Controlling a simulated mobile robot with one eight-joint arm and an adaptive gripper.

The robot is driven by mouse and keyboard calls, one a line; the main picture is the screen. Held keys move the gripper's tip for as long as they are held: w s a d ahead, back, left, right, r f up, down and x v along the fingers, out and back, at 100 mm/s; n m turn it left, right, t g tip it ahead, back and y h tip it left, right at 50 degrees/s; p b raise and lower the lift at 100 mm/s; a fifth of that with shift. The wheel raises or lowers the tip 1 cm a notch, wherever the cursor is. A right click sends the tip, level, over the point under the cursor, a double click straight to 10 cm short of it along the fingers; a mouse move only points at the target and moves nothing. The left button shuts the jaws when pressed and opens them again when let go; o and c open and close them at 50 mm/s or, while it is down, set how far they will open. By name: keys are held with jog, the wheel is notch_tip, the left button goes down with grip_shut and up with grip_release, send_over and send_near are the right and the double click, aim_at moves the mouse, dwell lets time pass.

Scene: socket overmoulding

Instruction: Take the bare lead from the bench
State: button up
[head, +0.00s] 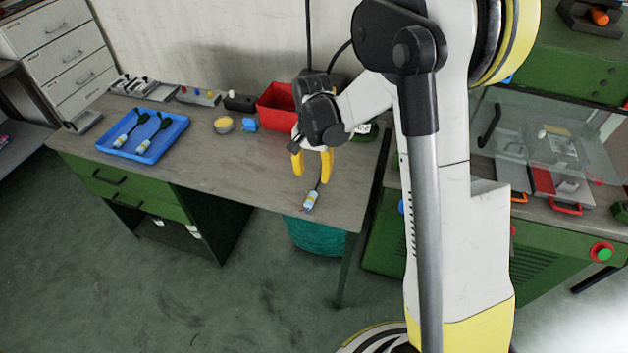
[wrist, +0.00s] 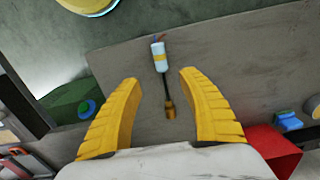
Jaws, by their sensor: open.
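The bare lead (head: 309,202) lies on the bench (head: 240,180) near its front right edge. It has a white and pale blue body with a yellow band and a thin dark cable. In the wrist view the lead (wrist: 159,58) points toward my palm, and its brass-coloured end (wrist: 170,111) lies between the fingers as seen from above. My gripper (head: 312,168) has yellow fingers, spread apart and empty, over the bench just behind the lead's body. The wrist view shows the open fingers (wrist: 158,80) on either side of the cable, with no visible contact.
A blue tray (head: 178,153) at the left holds two leads with dark green ends. A red bin (head: 272,107), a small blue block (head: 249,124) and a round yellow-topped dish (head: 223,125) stand at the back. The bench around the lead is clear. A teal basket (head: 315,238) stands below the edge.

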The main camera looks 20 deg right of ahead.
aim_at(311, 196)
notch_tip(311, 196, down, 5)
jog(key=shift+f+b, duration=0.1)
jog(key=shift+b, duration=0.75)
jog(key=f+b, duration=0.1)
jog(key=f, duration=0.2)
jog(key=f+b, duration=0.1)
jog(key=f, duration=0.1)
jog(key=shift+s+a+f+b, duration=0.15)
jog(key=shift+a+f+b, duration=0.1)
jog(key=shift+b, duration=0.05)
jog(key=shift+r, duration=0.1)
grip_shut()
